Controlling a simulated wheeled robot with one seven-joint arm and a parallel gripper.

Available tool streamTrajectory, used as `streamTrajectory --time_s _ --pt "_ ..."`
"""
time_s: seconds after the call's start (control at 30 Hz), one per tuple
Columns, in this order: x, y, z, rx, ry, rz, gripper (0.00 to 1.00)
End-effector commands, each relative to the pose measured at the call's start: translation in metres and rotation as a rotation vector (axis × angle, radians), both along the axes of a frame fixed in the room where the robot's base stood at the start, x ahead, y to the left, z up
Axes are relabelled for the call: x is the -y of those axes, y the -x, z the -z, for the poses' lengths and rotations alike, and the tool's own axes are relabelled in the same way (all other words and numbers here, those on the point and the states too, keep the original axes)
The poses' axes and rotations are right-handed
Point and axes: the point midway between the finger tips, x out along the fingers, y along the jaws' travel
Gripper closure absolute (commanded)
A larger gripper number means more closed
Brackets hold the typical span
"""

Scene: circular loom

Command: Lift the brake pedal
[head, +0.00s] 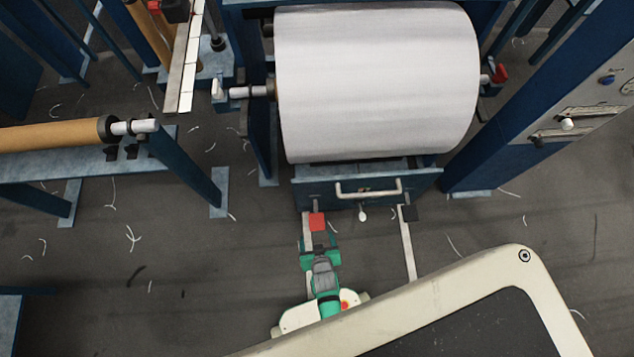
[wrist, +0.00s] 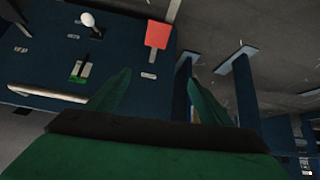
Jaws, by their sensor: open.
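A flat red pad (head: 317,222), which looks like the brake pedal, sits low at the front of the blue machine, left of a white knob. It also shows in the wrist view as a red square (wrist: 157,36) on a short stem. My gripper (head: 320,241) is open, just on the near side of the red pad in the head view. In the wrist view its two green fingers (wrist: 160,90) are spread with nothing between them, and the red pad lies beyond their tips. I cannot tell whether a finger touches the pad.
A blue box front (head: 325,192) with a pale bar handle (head: 369,188) and white knob (head: 362,215) stands under a large white roll (head: 377,80). The floor between is mostly clear.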

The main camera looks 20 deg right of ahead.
Motion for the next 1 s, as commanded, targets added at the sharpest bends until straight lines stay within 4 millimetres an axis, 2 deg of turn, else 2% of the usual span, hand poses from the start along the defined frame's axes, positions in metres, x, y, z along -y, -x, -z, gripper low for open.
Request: streamTrajectory --time_s 0.03,0.1,0.2,0.3,0.4,0.67,1.0 --pt "0.006 -0.014 0.019 -0.038 -0.01 0.015 0.27" --pt "0.012 -0.026 0.042 -0.093 -0.025 0.036 0.27" --pt "0.019 -0.04 0.068 -0.167 -0.047 0.062 0.27" --pt "0.024 -0.051 0.086 -0.223 -0.067 0.083 0.27" --pt "0.026 -0.058 0.097 -0.261 -0.082 0.097 0.27" --pt "0.029 -0.065 0.11 -0.291 -0.094 0.107 0.27" --pt "0.033 -0.079 0.145 -0.291 -0.094 0.107 0.27"
